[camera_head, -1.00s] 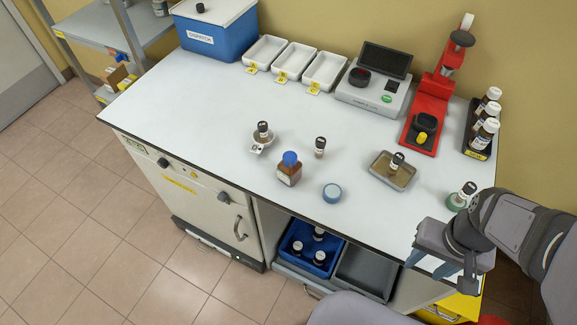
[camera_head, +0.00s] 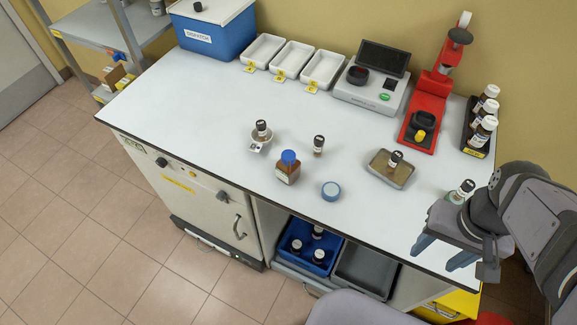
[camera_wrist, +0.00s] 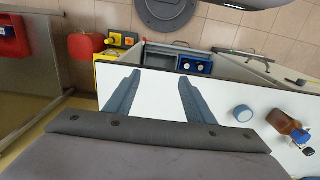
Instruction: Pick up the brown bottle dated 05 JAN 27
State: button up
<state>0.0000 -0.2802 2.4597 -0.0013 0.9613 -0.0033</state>
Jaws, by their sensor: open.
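Several small brown bottles with dark caps and white labels are in the head view; no date is legible, so I cannot tell which is dated 05 JAN 27. Others stand in the dark rack (camera_head: 483,131) and the blue bin (camera_head: 318,257). My gripper (camera_head: 440,254) is open and empty over the bench's front right corner; its two fingers also show in the wrist view (camera_wrist: 160,77).
A red press (camera_head: 425,115), a grey instrument (camera_head: 373,85), white trays (camera_head: 293,60) and a blue dispatch box (camera_head: 212,35) line the back. The left bench top is clear.

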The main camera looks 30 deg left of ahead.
aim_at(286, 162)
jog(key=w+a+n+t+y+b, duration=0.1)
jog(key=w+a+t+y, duration=0.15)
jog(key=w+a, duration=0.6)
jog(key=w+a+r+t+y+b, duration=0.1)
jog(key=w+a+t, duration=0.3)
jog(key=a, duration=1)
jog(key=w+a+n+t+y, duration=0.1)
jog(key=w+a+t+y, duration=0.15)
jog(key=w+a, duration=0.6)
jog(key=s+a+m+t+h+b, duration=0.1)
jog(key=s+a+t+h+b, duration=0.1)
jog(key=s+a+t, duration=0.4)
jog(key=s+t+h, duration=0.3)
jog(key=s+h, duration=0.1)
jog(key=s, duration=0.5)
jog(key=shift+m, duration=0.5)
jog(key=f, duration=0.4)
jog(key=shift+w+d+f, duration=0.1)
jog(key=shift+w+d, duration=0.1)
jog(key=shift+w, duration=0.05)
jog(key=shift+w+p, duration=0.5)
jog(key=shift+w, duration=1.05)
jog(key=shift+w+a+f+p, duration=0.15)
jog(key=shift+w+p, duration=0.25)
jog(key=shift+w, duration=0.7)
jog(key=shift+w+f+p, duration=0.15)
jog(key=shift+w+p, duration=0.25)
jog(key=shift+w, duration=0.65)
